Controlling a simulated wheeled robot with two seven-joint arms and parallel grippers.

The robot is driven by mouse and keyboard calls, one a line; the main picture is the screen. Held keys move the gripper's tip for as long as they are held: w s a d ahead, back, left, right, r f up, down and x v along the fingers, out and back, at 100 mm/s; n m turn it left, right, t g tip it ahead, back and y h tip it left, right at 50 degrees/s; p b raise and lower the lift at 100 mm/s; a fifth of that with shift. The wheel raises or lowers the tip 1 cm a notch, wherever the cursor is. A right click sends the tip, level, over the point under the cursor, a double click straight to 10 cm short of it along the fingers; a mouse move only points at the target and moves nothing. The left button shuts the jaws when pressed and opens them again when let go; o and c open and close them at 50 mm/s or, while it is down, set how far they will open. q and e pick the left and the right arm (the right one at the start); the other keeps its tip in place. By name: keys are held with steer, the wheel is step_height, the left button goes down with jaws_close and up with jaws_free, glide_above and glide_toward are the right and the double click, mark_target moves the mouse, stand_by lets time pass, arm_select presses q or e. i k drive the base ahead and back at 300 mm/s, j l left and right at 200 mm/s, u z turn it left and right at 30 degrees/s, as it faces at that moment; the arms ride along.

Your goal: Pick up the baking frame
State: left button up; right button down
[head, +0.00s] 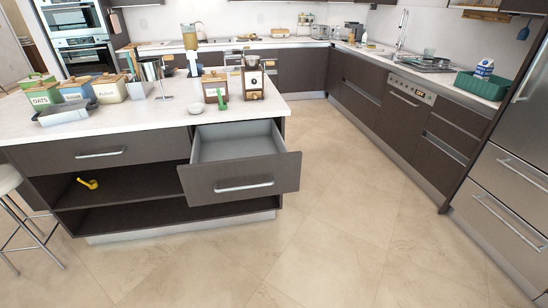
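I cannot make out a baking frame for certain. A shallow grey tray-like item (66,114) lies at the left of the island's white counter, with something dark and pale on it. The stacked ovens (79,36) stand at the back left with their doors shut; what is inside them is too dark to tell. Neither of my grippers shows in the head view.
The island (130,130) stands at front left. Its drawer (243,174) is pulled open and looks empty. Labelled canisters (43,92) and a coffee grinder (252,78) are on top. A stool (14,190) stands at left. The tiled floor at centre is clear.

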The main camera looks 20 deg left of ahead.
mark_target(46, 121)
steer(key=u, duration=2.2)
